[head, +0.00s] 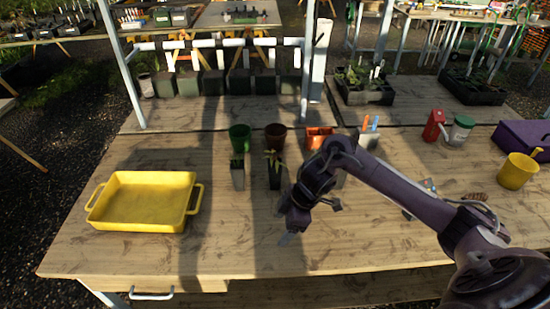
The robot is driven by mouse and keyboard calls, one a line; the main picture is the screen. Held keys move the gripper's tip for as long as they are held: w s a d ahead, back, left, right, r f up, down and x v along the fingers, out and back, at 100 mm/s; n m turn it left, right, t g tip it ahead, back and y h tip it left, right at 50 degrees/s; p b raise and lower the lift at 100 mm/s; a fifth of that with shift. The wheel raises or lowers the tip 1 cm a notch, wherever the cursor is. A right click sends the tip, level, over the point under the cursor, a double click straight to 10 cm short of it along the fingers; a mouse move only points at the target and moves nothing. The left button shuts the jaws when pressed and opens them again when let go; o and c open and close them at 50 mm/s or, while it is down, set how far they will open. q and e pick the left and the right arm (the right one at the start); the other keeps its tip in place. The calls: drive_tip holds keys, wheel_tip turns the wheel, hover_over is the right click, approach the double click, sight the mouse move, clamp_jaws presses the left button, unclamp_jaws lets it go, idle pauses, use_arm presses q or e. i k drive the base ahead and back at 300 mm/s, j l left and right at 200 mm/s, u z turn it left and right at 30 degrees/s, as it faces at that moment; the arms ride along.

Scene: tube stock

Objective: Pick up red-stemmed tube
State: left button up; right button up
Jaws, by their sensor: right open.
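A grey square tube with a small dark-green plant (237,174) stands upright on the wooden bench. A dark tube with a taller, light-leaved plant (273,174) stands just to its right. Part of another pale tube (340,180) shows behind my right arm. Stem colours are too small to tell, so I cannot say which is the red-stemmed one. My right gripper (287,238) is open and points down over the bench, in front of and a little right of the dark tube, apart from it. My left gripper is out of view.
A yellow tray (193,200) sits at left. A green pot (240,134), a brown pot (276,132) and an orange container (318,134) stand behind the tubes. The bench front (225,250) is clear.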

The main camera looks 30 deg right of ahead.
sight(275, 164)
drive_tip(key=i+l, duration=0.65)
drive_tip(key=i, duration=0.15)
